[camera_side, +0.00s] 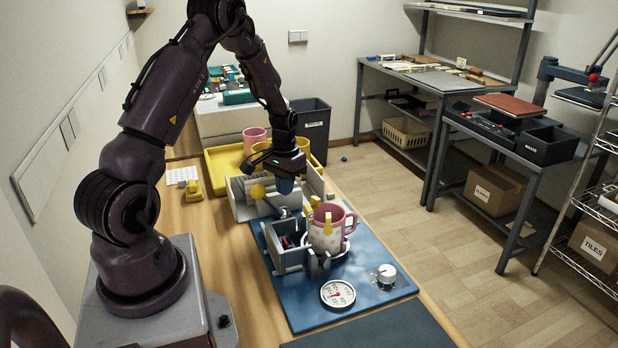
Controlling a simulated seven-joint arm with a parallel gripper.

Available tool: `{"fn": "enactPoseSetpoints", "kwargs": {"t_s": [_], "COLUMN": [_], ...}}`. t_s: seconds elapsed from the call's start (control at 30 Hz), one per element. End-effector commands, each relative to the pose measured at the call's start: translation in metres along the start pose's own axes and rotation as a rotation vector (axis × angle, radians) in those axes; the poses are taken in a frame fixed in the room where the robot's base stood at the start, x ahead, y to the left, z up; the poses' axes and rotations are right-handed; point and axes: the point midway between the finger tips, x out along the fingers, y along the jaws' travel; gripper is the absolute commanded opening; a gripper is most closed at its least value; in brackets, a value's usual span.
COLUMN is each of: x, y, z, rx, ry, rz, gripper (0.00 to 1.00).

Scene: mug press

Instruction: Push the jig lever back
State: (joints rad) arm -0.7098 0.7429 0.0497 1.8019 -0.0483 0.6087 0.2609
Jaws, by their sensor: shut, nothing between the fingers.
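The jig is a grey metal frame (288,258) on a blue base plate (310,305). What looks like its lever has a yellow ball knob (257,191), with a grey arm running down toward the frame. A pink mug (345,222) with a pale patterned wrap sits upright in the jig, its handle toward the right. My gripper (285,187) points down just right of the yellow knob, behind the mug in this view. It is shut and holds nothing. I cannot tell whether it touches the lever.
A grey partitioned holder (240,212) stands close around my gripper. A yellow tray (222,162) with pink mugs (254,137) is behind it. A round dial (338,293) and a knob (386,273) sit on the front of the plate. A yellow block (194,190) lies at left.

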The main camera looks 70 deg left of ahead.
Motion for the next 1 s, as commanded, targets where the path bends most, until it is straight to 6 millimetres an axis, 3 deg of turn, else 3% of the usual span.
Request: {"fn": "enactPoseSetpoints", "kwargs": {"t_s": [0.43,1.0], "x": [-0.006,-0.051], "y": [0.004,0.008], "z": [-0.004,-0.011], "rx": [0.002,0.002], "ry": [0.012,0.014], "rz": [0.003,0.003], "gripper": [0.0,0.0]}}
